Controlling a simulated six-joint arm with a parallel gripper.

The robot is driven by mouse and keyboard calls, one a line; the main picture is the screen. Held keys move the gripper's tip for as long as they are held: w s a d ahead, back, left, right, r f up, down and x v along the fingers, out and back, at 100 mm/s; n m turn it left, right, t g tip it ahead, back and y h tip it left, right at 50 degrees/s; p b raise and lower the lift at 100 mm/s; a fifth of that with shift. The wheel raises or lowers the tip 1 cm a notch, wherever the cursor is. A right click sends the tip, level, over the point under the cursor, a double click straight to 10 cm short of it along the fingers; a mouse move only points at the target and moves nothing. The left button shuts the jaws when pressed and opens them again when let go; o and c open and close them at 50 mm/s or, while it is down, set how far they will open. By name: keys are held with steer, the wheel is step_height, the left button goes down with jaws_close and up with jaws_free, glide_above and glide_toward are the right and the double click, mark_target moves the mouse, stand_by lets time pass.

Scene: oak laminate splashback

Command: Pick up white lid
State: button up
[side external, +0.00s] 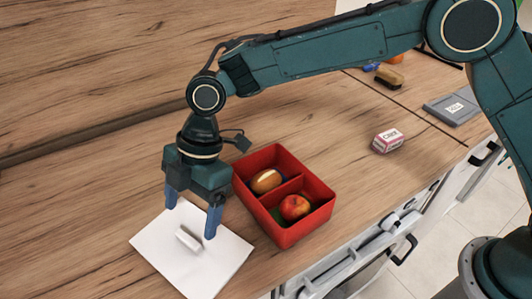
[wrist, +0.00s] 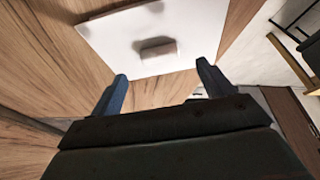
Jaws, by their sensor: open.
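The white lid (side external: 213,263) is a flat square plate with a small raised bar handle (side external: 188,240) in its middle. It lies flat on the wooden counter at the lower left of the side view. In the wrist view the lid (wrist: 115,46) is at the top, its handle (wrist: 156,50) beyond and between my fingertips. My gripper (side external: 191,219) is open with blue fingers pointing down, just above the lid, one finger on each side of the handle. Nothing is between the fingers. Whether the fingertips touch the lid cannot be told.
A red two-compartment box (side external: 287,233) stands close to the right of the lid, holding a brown-and-white ball (side external: 267,180) and an apple (side external: 295,207). A small pink-and-white carton (side external: 387,140) and a grey flat item (side external: 450,107) lie farther right. The splashback rises behind.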

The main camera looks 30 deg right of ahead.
mark_target(188, 237)
steer(key=shift+f, duration=0.15)
steer(key=shift+x, duration=2.55)
steer(key=c, duration=1.1)
